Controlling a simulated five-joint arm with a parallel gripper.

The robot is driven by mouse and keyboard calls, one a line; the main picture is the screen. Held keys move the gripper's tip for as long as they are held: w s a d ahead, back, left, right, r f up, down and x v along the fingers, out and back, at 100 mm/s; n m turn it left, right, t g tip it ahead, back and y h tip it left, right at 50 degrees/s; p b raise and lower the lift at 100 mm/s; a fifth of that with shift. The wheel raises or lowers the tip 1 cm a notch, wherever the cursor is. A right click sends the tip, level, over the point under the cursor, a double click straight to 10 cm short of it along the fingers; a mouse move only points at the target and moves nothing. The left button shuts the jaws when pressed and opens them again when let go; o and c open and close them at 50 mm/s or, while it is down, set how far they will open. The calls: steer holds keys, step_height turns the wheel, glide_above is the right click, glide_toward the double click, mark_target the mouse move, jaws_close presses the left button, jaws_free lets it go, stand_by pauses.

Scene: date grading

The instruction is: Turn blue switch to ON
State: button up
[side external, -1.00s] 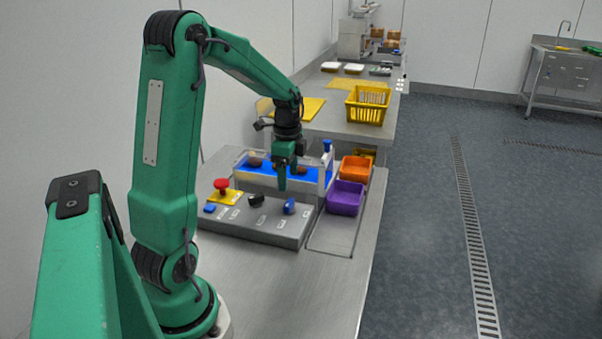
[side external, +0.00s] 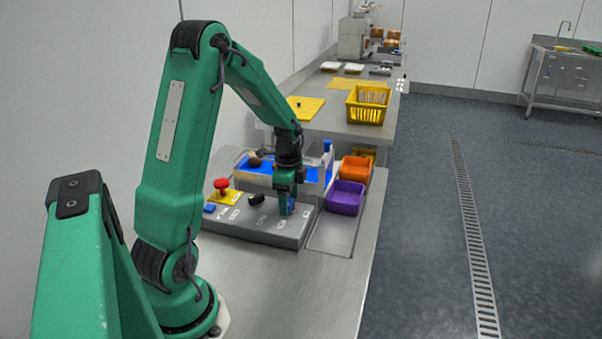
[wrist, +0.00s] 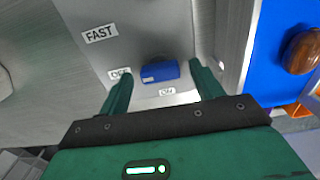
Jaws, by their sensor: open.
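The blue switch (wrist: 160,71) lies across the grey panel in the wrist view, with a pale mark at its left end, on the side of the OFF label (wrist: 120,74). The ON label (wrist: 167,91) is just below it, toward my gripper. My gripper (wrist: 161,70) is open, with one finger to the left and one to the right of the switch and visible gaps to both. In the side view my gripper (side external: 286,211) is down at the panel and hides most of the switch.
The control panel (side external: 262,232) also carries a red button (side external: 221,184) on a yellow base and a black knob (side external: 257,199). The blue belt (wrist: 270,40) with a brown date (wrist: 302,52) lies alongside. A purple bin (side external: 346,198) and an orange bin (side external: 356,168) stand to the right.

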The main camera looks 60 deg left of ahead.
steer(key=c, duration=1)
